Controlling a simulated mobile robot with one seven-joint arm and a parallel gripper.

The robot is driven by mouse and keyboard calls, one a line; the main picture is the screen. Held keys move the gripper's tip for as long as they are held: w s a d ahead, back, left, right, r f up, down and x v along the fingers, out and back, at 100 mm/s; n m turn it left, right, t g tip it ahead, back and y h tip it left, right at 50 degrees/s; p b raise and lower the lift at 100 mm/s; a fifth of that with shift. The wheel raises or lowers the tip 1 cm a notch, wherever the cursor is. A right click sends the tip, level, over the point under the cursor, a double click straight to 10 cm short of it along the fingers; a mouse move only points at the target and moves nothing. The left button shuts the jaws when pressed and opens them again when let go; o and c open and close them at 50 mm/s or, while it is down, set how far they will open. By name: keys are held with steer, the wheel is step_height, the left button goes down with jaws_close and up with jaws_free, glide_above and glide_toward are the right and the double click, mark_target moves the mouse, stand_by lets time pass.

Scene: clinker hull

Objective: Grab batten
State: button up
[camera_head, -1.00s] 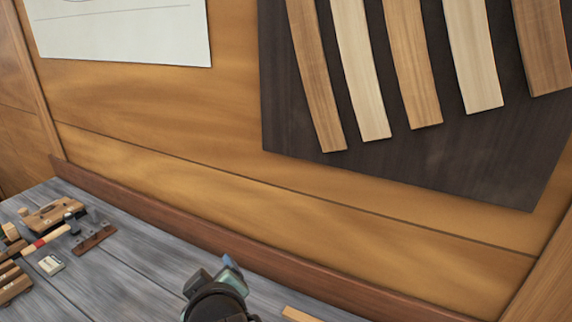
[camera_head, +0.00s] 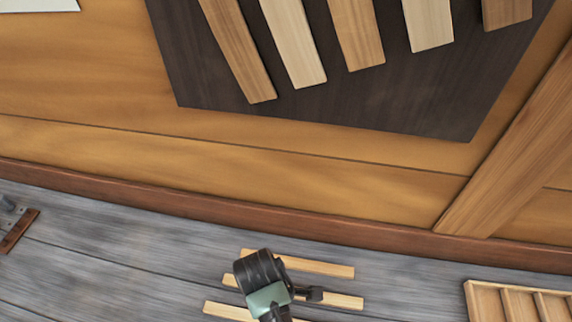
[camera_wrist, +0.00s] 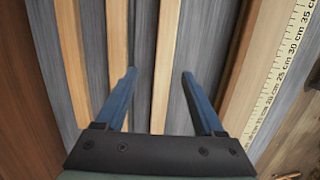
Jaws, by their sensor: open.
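Several light wooden battens lie side by side on the grey plank bench. In the head view I see one behind my gripper (camera_head: 310,265), one beside it (camera_head: 342,300) and one in front (camera_head: 225,311). My gripper (camera_wrist: 158,77) is over these battens, its blue fingers apart and empty. In the wrist view the right batten (camera_wrist: 166,50) runs lengthwise between the two fingers in the picture. Two other battens, a middle one (camera_wrist: 117,40) and a left one (camera_wrist: 74,60), lie left of it. My wrist hides part of the battens in the head view. I cannot tell the fingertips' height above them.
A wooden divided tray (camera_head: 475,305) stands at the right of the bench. A reddish-brown ledge (camera_head: 250,215) runs along the wall. A ruler (camera_wrist: 285,70) shows at the right in the wrist view. A dark board (camera_head: 350,105) with wood strips hangs above.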

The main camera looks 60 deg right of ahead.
steer(key=f, duration=0.2)
steer(key=s+f+p, duration=0.1)
steer(key=f, duration=0.1)
steer(key=shift+a+f, duration=0.2)
steer(key=shift+f, duration=0.5)
jaws_close()
